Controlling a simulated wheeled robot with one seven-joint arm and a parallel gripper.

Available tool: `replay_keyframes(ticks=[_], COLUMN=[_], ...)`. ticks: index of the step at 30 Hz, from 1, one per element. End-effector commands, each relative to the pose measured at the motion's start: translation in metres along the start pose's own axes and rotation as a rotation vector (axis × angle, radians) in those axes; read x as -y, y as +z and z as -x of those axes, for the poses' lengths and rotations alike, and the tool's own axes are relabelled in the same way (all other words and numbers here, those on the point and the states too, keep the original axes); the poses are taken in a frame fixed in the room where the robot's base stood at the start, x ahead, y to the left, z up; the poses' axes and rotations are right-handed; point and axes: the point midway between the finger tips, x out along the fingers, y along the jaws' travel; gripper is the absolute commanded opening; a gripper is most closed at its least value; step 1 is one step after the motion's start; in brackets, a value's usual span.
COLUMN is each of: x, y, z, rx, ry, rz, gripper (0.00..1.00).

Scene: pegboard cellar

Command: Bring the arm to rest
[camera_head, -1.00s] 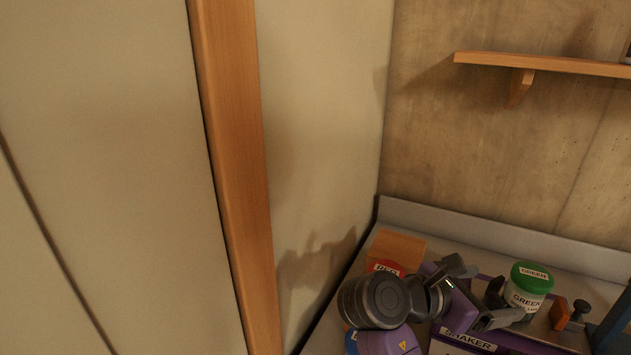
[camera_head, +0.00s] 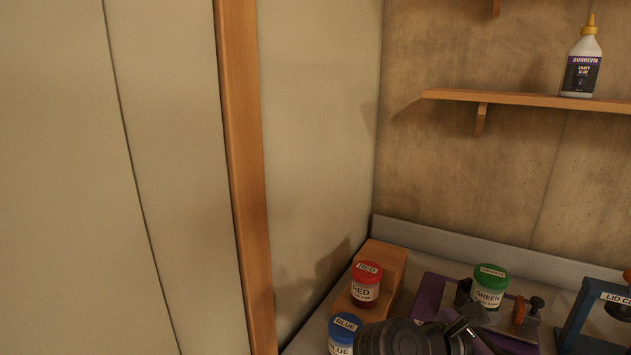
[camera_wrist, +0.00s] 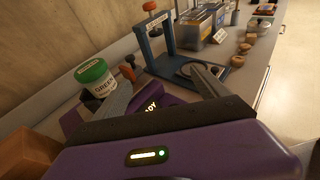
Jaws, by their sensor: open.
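My gripper (camera_wrist: 161,80) is open in the wrist view, its two grey fingers spread with nothing between them. In the head view my dark wrist and part of my gripper (camera_head: 474,335) show at the bottom edge, in front of the purple base. A green-lidded jar labelled GREEN (camera_head: 490,287) stands upright at the purple base (camera_head: 428,298). It also shows in the wrist view (camera_wrist: 93,77), left of my left finger and apart from it.
A red-lidded jar (camera_head: 365,284) stands on a wooden block (camera_head: 391,262); a blue-lidded jar (camera_head: 342,333) is in front. A blue frame (camera_head: 572,322) stands right. A glue bottle (camera_head: 581,62) is on the shelf (camera_head: 520,98). Bins (camera_wrist: 196,28) line the bench farther along.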

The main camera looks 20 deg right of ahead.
Motion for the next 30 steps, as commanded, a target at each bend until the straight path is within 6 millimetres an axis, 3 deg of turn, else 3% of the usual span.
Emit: replay_keyframes(ticks=[8,20,25,30], x=[-0.015,-0.081,-0.108,-0.105], y=[0.008,0.022,-0.005,-0.060], z=[0.001,0.019,0.043,0.087], rx=[0.027,-0.025,-0.202,-0.576], ry=[0.066,0.413,0.672,0.900], rz=[-0.148,-0.543,-0.799,-1.094], gripper=[0.84,0.84,0.84,0.84])
